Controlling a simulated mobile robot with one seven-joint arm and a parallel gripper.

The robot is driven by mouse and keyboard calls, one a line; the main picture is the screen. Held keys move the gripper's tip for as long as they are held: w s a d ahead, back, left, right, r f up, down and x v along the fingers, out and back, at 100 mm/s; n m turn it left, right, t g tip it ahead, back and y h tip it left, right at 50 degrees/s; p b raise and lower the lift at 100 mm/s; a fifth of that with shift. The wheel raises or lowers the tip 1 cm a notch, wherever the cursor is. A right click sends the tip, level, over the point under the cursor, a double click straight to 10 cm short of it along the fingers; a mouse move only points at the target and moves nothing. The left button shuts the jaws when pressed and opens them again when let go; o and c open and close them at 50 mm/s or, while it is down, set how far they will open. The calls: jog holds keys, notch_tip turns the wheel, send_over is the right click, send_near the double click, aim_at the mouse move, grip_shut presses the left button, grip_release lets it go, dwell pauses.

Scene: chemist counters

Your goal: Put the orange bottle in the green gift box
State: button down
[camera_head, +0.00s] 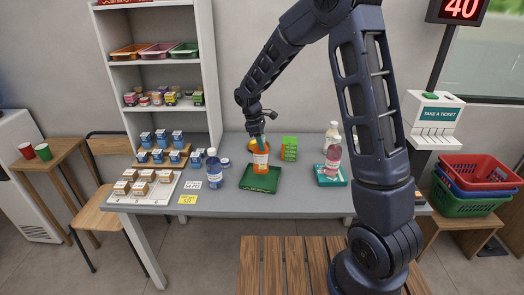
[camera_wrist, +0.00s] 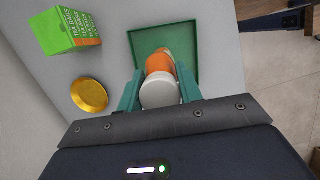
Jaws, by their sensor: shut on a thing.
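The orange bottle (camera_head: 260,163) has a pale label and a white cap. It also shows in the wrist view (camera_wrist: 160,64), cap end toward the camera. My gripper (camera_head: 260,146) is shut on it near the cap, with a teal finger on each side in the wrist view (camera_wrist: 159,88). The bottle is upright over the back part of a dark green, shallow, open-topped box (camera_head: 260,185), which looks like the green gift box. The box's bare floor and rim show in the wrist view (camera_wrist: 190,45). I cannot tell whether the bottle's base touches it.
A bright green carton (camera_head: 289,149) stands behind and right of the box, with a gold round lid (camera_wrist: 89,96) nearby. A blue bottle (camera_head: 214,170) stands left. A teal tray (camera_head: 330,180) with a pink bottle (camera_head: 333,160) is right. Small boxes crowd the counter's left end.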

aim_at(261, 155)
jog(key=shift+f, duration=2.1)
jog(key=c, duration=0.9)
grip_release()
jog(key=shift+c, duration=0.2)
